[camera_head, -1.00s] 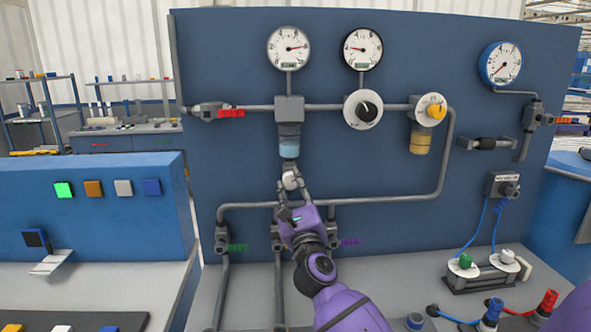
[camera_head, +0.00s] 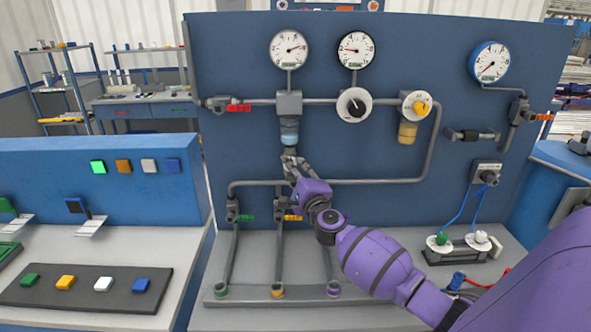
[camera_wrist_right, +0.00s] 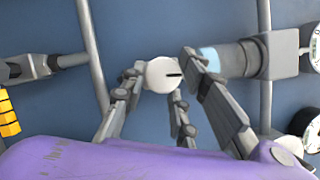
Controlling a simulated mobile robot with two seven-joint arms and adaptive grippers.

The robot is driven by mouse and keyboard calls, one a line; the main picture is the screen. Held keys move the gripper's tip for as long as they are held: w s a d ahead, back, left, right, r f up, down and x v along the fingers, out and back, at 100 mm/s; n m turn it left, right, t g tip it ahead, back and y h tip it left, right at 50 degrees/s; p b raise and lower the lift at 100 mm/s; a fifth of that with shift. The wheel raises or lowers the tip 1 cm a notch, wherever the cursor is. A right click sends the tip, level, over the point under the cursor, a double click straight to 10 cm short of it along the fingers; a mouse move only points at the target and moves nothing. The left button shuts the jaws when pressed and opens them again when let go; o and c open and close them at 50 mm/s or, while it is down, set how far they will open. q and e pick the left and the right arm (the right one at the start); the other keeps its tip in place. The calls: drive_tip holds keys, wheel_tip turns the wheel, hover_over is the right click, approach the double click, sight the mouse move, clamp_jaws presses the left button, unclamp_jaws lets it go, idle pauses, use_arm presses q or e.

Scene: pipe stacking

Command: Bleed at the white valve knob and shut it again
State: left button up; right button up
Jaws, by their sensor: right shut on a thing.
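The white valve knob (camera_wrist_right: 163,74) shows in the right wrist view as a round white cap with a dark slot-like mark on its right side. It sits below the filter bowl with pale blue liquid (camera_head: 289,131); the bowl also shows in the wrist view (camera_wrist_right: 228,60). My right gripper (camera_head: 291,163) is just under that bowl in the head view, and its fingers hide most of the knob there. In the wrist view my right gripper (camera_wrist_right: 163,78) has its fingers around the knob, shut on it. My left gripper is not in view.
A left gauge (camera_head: 290,49) and a second gauge (camera_head: 356,50) sit above the pipe. A black-and-white dial (camera_head: 354,105) and a yellow knob (camera_head: 423,107) are to the right. A horizontal pipe (camera_head: 390,182) runs close to my gripper. Lower valves have green (camera_head: 246,217) and yellow handles.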

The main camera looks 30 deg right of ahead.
drive_tip(key=shift+a+f+n, duration=0.2)
drive_tip(key=shift+f+n, duration=0.05)
drive_tip(key=shift+n, duration=0.45)
drive_tip(key=shift+g, duration=0.3)
drive_tip(key=shift+f, duration=0.2)
drive_tip(key=o, duration=1)
drive_tip(key=shift+r, duration=0.1)
drive_tip(key=shift+r, duration=0.15)
drive_tip(key=v, duration=1.2)
